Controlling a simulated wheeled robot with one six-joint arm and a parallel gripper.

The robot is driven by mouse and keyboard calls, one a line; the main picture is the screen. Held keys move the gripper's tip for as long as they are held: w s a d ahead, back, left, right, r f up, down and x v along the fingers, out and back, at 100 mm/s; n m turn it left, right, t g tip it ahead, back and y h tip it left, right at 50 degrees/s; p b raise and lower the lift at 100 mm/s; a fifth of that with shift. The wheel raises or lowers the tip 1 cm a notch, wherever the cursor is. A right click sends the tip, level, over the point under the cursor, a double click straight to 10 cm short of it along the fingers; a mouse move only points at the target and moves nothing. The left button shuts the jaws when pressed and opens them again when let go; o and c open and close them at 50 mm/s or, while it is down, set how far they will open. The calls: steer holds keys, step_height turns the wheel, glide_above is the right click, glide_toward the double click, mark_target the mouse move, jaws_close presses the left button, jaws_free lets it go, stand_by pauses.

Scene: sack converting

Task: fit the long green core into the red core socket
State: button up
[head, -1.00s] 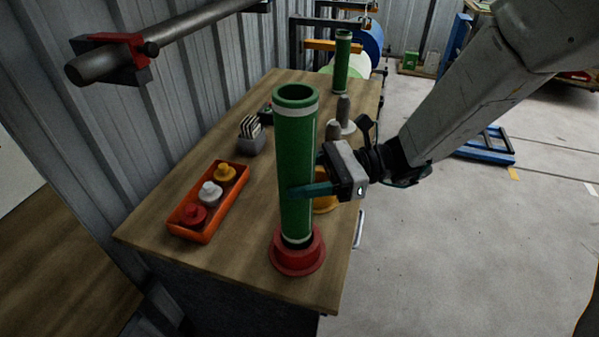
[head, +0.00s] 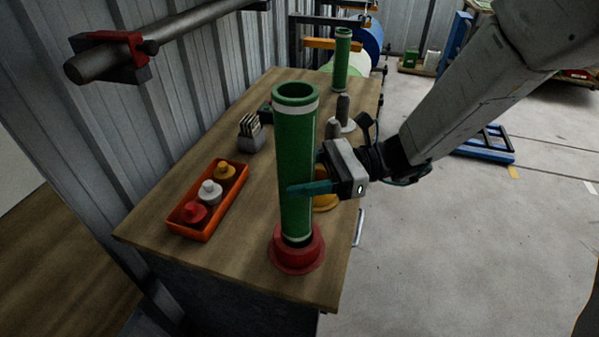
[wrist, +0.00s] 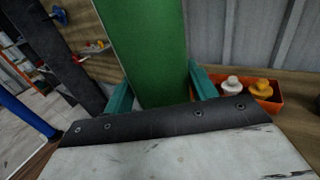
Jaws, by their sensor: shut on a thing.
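The long green core (head: 296,160) stands upright at the front of the wooden bench, with pale bands near its top and bottom. Its lower end is at the red core socket (head: 297,250), and a dark part of the socket shows just under the core's lower rim. From this view I cannot tell how deep the core sits. My gripper (head: 312,188) is shut on the core from the right, below its middle. In the wrist view the green core (wrist: 146,50) fills the space between the two teal fingers (wrist: 160,88).
An orange tray (head: 207,236) with red, white and yellow knobbed pieces lies to the left. A yellow socket (head: 326,202) is behind my gripper. Grey pegs (head: 343,108) and a shorter green core (head: 341,62) stand farther back. A wall-mounted bar (head: 190,25) hangs upper left.

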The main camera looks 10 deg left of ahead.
steer(key=shift+f, duration=3.55)
steer(key=o, duration=1.5)
steer(key=shift+d, duration=0.1)
steer(key=v, duration=0.7)
steer(key=shift+w+d, duration=0.2)
steer(key=shift+d, duration=0.05)
